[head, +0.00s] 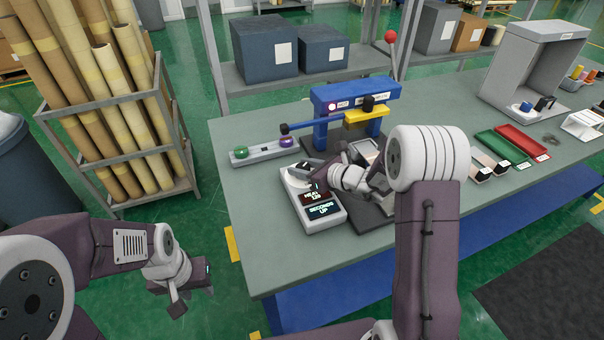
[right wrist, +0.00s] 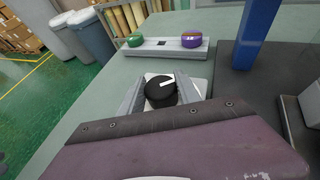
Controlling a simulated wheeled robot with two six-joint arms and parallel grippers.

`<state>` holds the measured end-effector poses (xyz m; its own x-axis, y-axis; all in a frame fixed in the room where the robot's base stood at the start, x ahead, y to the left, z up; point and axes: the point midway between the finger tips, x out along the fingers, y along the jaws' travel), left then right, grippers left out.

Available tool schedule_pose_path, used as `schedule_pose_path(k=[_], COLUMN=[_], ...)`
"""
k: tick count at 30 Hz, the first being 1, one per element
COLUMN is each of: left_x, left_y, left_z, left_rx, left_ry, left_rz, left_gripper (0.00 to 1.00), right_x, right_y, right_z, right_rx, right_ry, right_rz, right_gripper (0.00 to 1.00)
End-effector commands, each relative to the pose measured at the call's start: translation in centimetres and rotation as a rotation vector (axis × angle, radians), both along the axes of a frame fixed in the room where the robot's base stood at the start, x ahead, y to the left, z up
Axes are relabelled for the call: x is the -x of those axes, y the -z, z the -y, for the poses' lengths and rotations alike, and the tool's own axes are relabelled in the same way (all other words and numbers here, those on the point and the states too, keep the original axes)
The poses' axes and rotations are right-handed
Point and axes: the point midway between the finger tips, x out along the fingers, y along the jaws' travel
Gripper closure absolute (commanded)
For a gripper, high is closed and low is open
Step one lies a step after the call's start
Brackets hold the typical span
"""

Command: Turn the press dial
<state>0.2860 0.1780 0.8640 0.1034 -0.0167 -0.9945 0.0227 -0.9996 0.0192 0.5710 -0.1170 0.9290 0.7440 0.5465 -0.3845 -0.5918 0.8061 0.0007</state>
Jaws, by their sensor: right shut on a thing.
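The press dial (right wrist: 160,90) is a round black knob with a white pointer, in the right wrist view between the two grey fingers of my right gripper (right wrist: 162,92). The pointer points to the right and slightly up in that view. In the head view my right gripper (head: 301,177) is at the far end of the white control box (head: 326,217) and mostly covers the dial. The box has two small lit displays. The blue heat press (head: 350,100) stands behind. My left gripper (head: 190,297) hangs beside the table at lower left; its finger gap is unclear.
A grey button strip (head: 262,152) with a green (head: 240,152) and a purple button (head: 287,141) lies beyond the box. A blue lever arm reaches over it. Green (head: 502,146) and red trays (head: 522,141) lie at right. A rack of cardboard tubes (head: 110,100) stands left.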

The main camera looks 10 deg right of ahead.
Motion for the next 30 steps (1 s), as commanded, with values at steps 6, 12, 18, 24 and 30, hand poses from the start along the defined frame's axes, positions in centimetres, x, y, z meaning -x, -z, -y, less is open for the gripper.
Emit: schedule_pose_path(k=[6,12,18,24,30], left_x=[0.0,0.0,0.0,0.0,0.0], left_y=[7.0,12.7,18.6,23.6,27.0], left_z=[0.0,0.0,0.0,0.0,0.0], left_rx=[0.000,0.000,0.000,0.000,0.000], left_ry=[0.000,0.000,0.000,0.000,0.000], left_rz=[0.000,0.000,0.000,0.000,0.000], left_gripper=[0.64,0.64,0.64,0.64,0.64], right_x=[0.0,-0.1,-0.1,-0.1,-0.1], right_y=[1.2,1.3,1.3,1.1,0.7], right_z=[-0.2,-0.1,-0.1,-0.1,0.0], right_rx=[-0.003,-0.004,-0.007,-0.006,-0.006], right_ry=[0.180,0.318,0.425,0.512,0.579], right_rz=[0.011,0.013,0.012,0.009,0.007], right_gripper=[1.00,1.00,1.00,1.00,1.00])
